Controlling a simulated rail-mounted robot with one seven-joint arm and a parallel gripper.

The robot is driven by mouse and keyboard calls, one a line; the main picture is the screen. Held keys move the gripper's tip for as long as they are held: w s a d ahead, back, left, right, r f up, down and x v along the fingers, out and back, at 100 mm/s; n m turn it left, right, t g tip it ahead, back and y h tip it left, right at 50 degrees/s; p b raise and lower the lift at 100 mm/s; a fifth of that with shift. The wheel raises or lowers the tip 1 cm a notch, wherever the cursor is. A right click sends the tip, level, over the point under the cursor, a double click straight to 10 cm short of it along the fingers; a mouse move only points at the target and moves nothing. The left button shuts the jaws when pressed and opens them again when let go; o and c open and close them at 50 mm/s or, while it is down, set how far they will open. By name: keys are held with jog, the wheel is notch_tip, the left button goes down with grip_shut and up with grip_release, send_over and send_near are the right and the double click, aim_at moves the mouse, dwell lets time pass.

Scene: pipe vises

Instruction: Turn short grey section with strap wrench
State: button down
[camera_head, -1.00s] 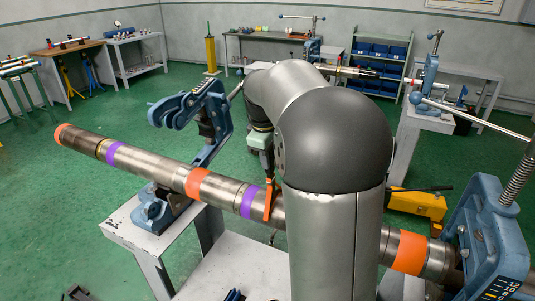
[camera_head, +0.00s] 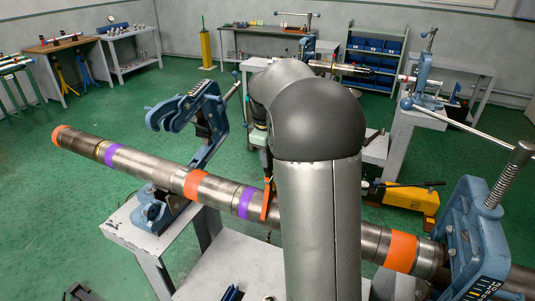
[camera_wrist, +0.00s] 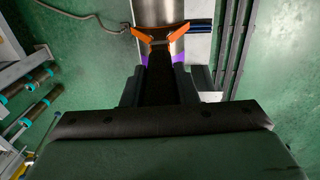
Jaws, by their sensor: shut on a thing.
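A long grey metal pipe (camera_head: 152,167) with orange and purple bands lies across the head view, from the far left to the vise at right. My arm hides part of it. The orange strap of the strap wrench (camera_head: 267,203) sits at the pipe just right of a purple band (camera_head: 244,203). In the wrist view the orange strap end (camera_wrist: 160,37) spreads against the grey pipe (camera_wrist: 157,12), and its dark handle runs back between my fingers. My gripper (camera_wrist: 160,82) is shut on the wrench. I cannot tell how tightly the strap wraps the pipe.
A blue vise (camera_head: 480,235) with a long bar stands at right. An open blue vise (camera_head: 192,112) rises behind the pipe on a white bench (camera_head: 130,232). A yellow tool (camera_head: 408,200) is on the floor behind. Green floor lies open at left.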

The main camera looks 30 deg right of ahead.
jog(key=shift+s+a+f+b, duration=0.2)
jog(key=shift+s+a+b, duration=0.1)
jog(key=shift+b, duration=0.1)
jog(key=shift+r, duration=0.1)
jog(key=shift+s+a+r+p, duration=0.1)
jog(key=shift+a+r+p, duration=0.05)
jog(key=shift+r+p, duration=1)
jog(key=shift+a+r+p, duration=0.1)
jog(key=shift+r+p, duration=0.65)
jog(key=shift+r, duration=0.65)
